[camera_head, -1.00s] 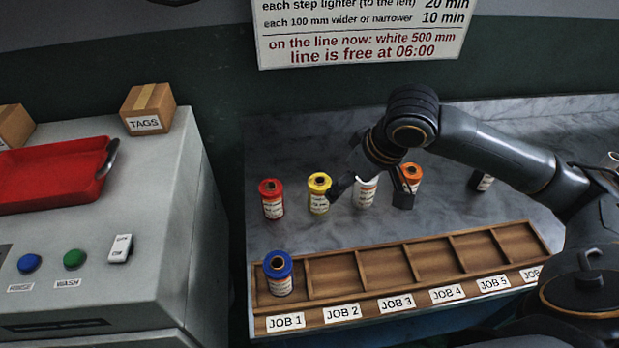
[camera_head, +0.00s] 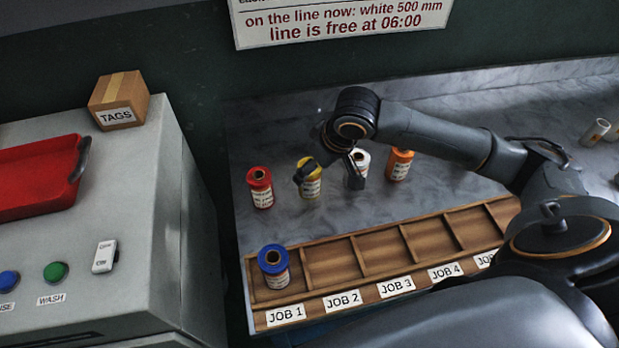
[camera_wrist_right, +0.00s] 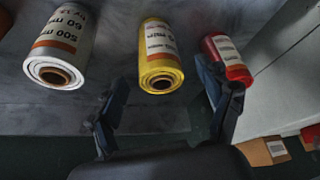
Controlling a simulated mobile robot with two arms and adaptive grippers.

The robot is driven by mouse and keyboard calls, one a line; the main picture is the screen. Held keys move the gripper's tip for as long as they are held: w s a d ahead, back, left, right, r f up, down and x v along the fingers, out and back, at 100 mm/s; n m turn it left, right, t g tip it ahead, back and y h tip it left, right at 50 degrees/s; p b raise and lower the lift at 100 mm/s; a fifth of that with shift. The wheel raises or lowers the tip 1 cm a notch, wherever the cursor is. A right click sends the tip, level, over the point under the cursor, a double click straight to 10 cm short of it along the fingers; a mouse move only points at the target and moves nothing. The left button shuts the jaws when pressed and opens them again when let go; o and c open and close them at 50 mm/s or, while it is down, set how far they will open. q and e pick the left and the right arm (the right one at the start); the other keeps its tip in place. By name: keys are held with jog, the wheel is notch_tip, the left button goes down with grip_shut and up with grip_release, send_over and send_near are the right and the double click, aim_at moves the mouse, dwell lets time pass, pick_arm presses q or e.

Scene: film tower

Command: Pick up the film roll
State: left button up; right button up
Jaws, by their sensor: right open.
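Several film rolls stand on the grey counter: red (camera_head: 260,188), yellow (camera_head: 312,184), white (camera_head: 361,160) and orange (camera_head: 398,164). A blue roll (camera_head: 273,266) stands in the JOB 1 compartment of the wooden tray (camera_head: 375,292). My right gripper (camera_head: 331,172) is open and empty, by the yellow and white rolls. One finger partly covers the yellow roll, the other the white roll. In the right wrist view the yellow roll (camera_wrist_right: 160,60) shows between the spread fingers (camera_wrist_right: 166,108), beyond their tips. The white roll (camera_wrist_right: 65,50) and red roll (camera_wrist_right: 229,60) flank it. My left gripper is out of view.
A grey machine (camera_head: 150,215) with a red tray (camera_head: 38,178), buttons and a TAGS box (camera_head: 118,99) stands at the left. Small pale cylinders (camera_head: 596,131) lie at the far right of the counter. The other visible tray compartments look empty.

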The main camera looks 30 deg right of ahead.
aim_at(311, 190)
jog(key=x, duration=0.4)
jog(key=shift+w+f, duration=0.15)
jog(key=shift+w, duration=0.15)
jog(key=c, duration=1.4)
jog(key=shift+o, duration=0.2)
